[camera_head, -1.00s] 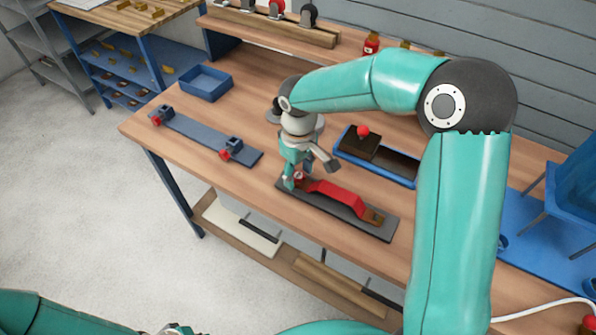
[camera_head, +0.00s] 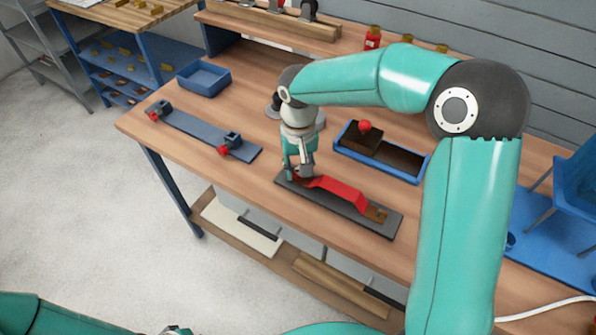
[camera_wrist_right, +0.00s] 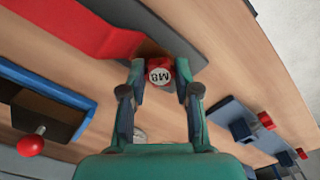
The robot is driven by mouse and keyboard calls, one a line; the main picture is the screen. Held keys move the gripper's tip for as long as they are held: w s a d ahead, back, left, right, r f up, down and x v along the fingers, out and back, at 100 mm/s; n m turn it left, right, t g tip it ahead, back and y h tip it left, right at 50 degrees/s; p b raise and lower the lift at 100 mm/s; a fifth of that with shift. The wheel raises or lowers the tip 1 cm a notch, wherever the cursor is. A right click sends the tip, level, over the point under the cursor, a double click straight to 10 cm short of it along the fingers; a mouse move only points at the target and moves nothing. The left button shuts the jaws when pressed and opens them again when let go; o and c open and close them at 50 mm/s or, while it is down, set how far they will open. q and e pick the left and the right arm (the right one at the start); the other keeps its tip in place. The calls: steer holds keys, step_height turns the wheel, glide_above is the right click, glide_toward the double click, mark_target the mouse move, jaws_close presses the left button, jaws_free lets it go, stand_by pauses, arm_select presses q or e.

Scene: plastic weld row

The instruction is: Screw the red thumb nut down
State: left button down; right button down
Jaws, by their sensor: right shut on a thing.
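The red thumb nut (camera_wrist_right: 159,75) has a white top marked "M8" and sits at one end of a dark base plate (camera_head: 340,209). A red bridge-shaped part (camera_head: 340,191) lies along that plate, and it also shows in the right wrist view (camera_wrist_right: 75,30). My right gripper (camera_head: 299,174) points down at the plate's left end. In the right wrist view, its two fingers (camera_wrist_right: 160,88) are on either side of the nut, shut on it. In the head view the fingers mostly hide the nut. My left gripper is not clearly in view.
A blue tray (camera_head: 420,176) with a dark block and red ball knob stands behind the plate. A grey-blue strip with two red-knobbed clamps (camera_head: 190,130) lies to the left. An empty blue bin (camera_head: 204,80) is further back. Bare tabletop lies between them.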

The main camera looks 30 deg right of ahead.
steer(key=m+b, duration=0.1)
steer(key=m, duration=0.5)
steer(key=shift+f+b, duration=0.15)
steer(key=shift+b, duration=0.2)
steer(key=m, duration=0.3)
steer(key=shift+m+b, duration=0.3)
steer(key=shift+b, duration=0.1)
steer(key=m, duration=0.2)
steer(key=shift+m, duration=0.4)
steer(key=c, duration=0.9)
jaws_free()
